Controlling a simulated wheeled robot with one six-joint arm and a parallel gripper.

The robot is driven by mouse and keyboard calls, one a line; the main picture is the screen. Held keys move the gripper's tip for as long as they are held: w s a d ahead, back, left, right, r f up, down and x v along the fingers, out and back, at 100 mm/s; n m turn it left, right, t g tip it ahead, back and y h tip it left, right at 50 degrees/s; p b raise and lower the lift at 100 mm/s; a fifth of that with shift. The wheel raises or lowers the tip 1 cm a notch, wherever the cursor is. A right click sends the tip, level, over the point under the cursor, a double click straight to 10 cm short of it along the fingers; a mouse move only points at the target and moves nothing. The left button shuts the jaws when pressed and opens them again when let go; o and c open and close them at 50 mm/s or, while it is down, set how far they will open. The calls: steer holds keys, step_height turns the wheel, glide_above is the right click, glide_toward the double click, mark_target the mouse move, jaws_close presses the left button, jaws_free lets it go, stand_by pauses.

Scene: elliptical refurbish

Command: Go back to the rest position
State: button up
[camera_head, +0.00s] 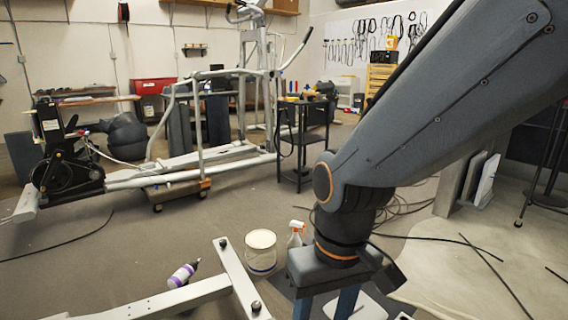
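My gripper (325,303) hangs at the lower middle, below my grey arm, which comes in from the upper right. Its two blue fingers stand apart with a gap between them, and nothing shows in the part of the gap I can see. The fingertips run to the bottom edge of the picture and may be cut off. The gripper is above a dark mat (281,284) on the floor.
A white bucket (261,252) and a spray bottle (296,234) stand left of my gripper. A metal frame (237,281) and a purple-labelled bottle (183,274) are lower left. An elliptical machine (187,160) and a black cart (304,137) stand behind. Cables cross the floor at right.

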steer(key=s+d+r+m+h+p, duration=0.1)
steer(key=s+d+r+m+p, duration=0.1)
steer(key=d+r+p, duration=1.1)
step_height(320, 180, up, 4)
steer(key=m+p, duration=0.1)
steer(key=p, duration=0.7)
steer(key=shift+s+d+m, duration=0.15)
steer(key=shift+m, duration=0.25)
